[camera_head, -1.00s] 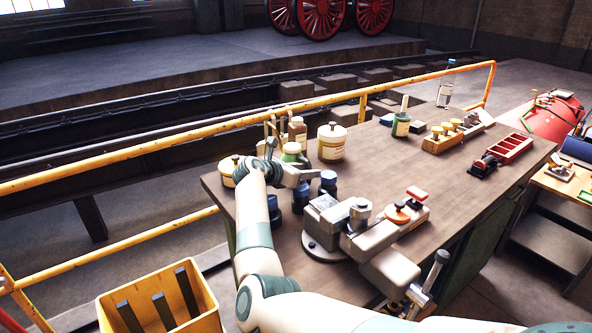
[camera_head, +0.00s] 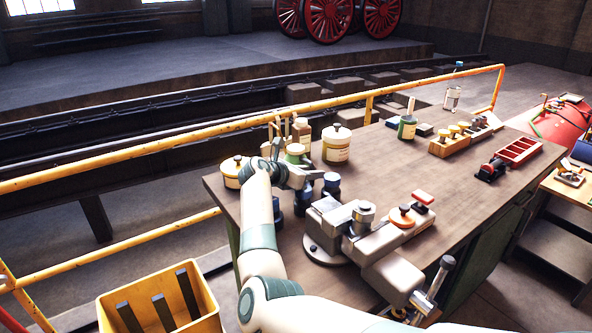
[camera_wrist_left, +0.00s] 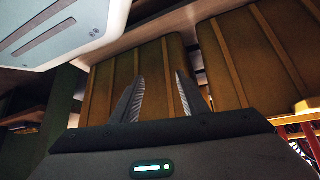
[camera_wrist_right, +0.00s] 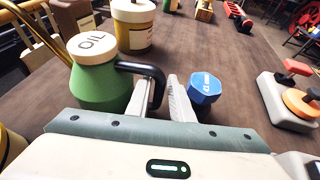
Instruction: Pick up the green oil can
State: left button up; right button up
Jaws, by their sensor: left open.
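The green oil can (camera_wrist_right: 97,86) stands upright on the workbench, with a cream lid marked OIL and a black curved handle (camera_wrist_right: 152,74) on its right side. In the head view the can (camera_head: 295,153) is partly hidden behind my right gripper (camera_head: 300,177). In the right wrist view my right gripper (camera_wrist_right: 160,92) has its two fingers partly apart, with the handle's outer part between them. I cannot tell whether the fingers press on it. My left gripper (camera_wrist_left: 157,88) is open and empty, in front of brown slatted panels below a tabletop edge.
A blue-capped bottle (camera_wrist_right: 205,88) stands close to the right of my right fingers. A cream tin (camera_head: 336,146) stands behind the can. A vise (camera_head: 345,228) is on the near bench edge. A yellow railing (camera_head: 400,88) runs behind the bench (camera_head: 395,165).

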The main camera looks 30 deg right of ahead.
grip_shut()
jog(key=shift+r, duration=0.2)
jog(key=shift+w+r, duration=0.1)
jog(key=shift+r, duration=0.2)
notch_tip(320, 180, up, 5)
jog(key=shift+f+b, duration=0.15)
jog(key=shift+b, duration=0.2)
notch_tip(320, 180, up, 4)
jog(key=shift+f, duration=0.25)
jog(key=shift+r, duration=0.4)
pick_arm(q)
jog(key=shift+w+f+g, duration=0.15)
jog(key=shift+f+g, duration=0.15)
jog(key=shift+f, duration=0.1)
jog(key=shift+s+f, duration=0.2)
jog(key=shift+s, duration=0.05)
